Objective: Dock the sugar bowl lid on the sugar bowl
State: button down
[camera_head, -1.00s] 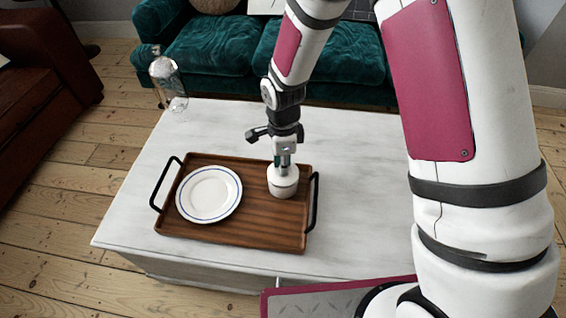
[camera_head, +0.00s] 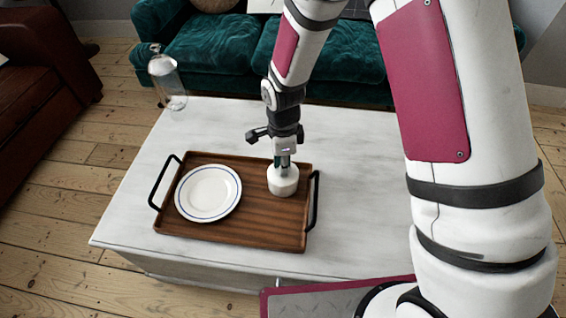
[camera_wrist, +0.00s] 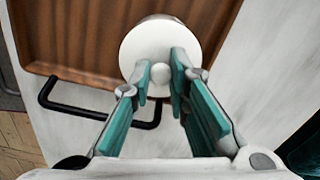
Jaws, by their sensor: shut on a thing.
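The white sugar bowl (camera_head: 283,185) stands on the wooden tray's right side in the head view. The white round lid (camera_wrist: 150,45) shows from above in the wrist view, at the top of the bowl. My gripper (camera_wrist: 160,80) points down from above and is shut on the lid's small round knob (camera_wrist: 160,73), one finger on each side. The lid looks level and lined up over the bowl. Whether it is fully seated on the rim cannot be told, since the seam is too small to see.
The brown tray (camera_head: 240,232) with black handles lies on a whitewashed table (camera_head: 360,225). A white plate with a blue ring (camera_head: 208,193) is on the tray's left. The table's right side is clear.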

jog(key=shift+f, duration=0.1)
jog(key=c, duration=1.8)
grip_release()
notch_tip(320, 180, up, 11)
jog(key=p, duration=0.8)
